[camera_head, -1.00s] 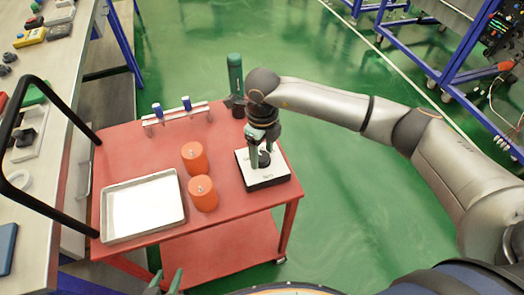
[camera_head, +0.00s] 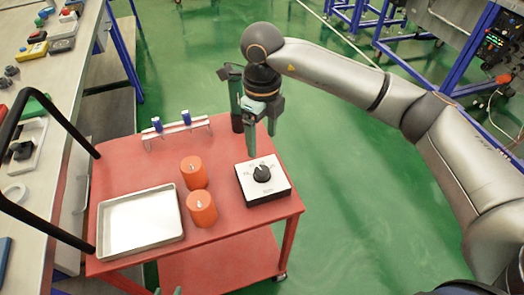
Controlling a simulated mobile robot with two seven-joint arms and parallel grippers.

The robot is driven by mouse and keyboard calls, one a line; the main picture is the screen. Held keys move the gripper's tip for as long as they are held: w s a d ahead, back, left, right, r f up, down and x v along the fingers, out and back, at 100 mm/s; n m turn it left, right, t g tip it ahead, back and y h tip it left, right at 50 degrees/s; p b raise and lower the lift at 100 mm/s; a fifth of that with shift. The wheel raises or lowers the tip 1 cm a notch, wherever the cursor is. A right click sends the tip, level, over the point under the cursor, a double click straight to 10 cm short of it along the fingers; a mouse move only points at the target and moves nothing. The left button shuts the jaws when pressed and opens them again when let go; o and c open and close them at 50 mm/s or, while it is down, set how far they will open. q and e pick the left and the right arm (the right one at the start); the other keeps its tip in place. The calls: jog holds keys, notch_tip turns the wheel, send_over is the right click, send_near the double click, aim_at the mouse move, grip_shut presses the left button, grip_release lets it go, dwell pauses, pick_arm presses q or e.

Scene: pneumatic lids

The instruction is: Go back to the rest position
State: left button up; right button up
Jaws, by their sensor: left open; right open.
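My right gripper (camera_head: 262,140) is open and empty, its green fingers pointing down. It hangs above the back right of the red cart, behind and clear of a box with a white top and a black dial knob (camera_head: 262,173). My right arm comes in from the right. Only the green fingertips of my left gripper (camera_head: 168,291) show at the bottom edge, apart from each other with nothing seen between them. The rest of my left arm is out of view.
The red cart (camera_head: 225,222) holds a metal tray (camera_head: 182,205), two orange cylinders (camera_head: 194,172) (camera_head: 201,208) and a small rack with blue-topped pieces (camera_head: 178,128). Green floor lies open to the right.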

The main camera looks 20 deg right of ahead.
jog(key=shift+r, duration=0.75)
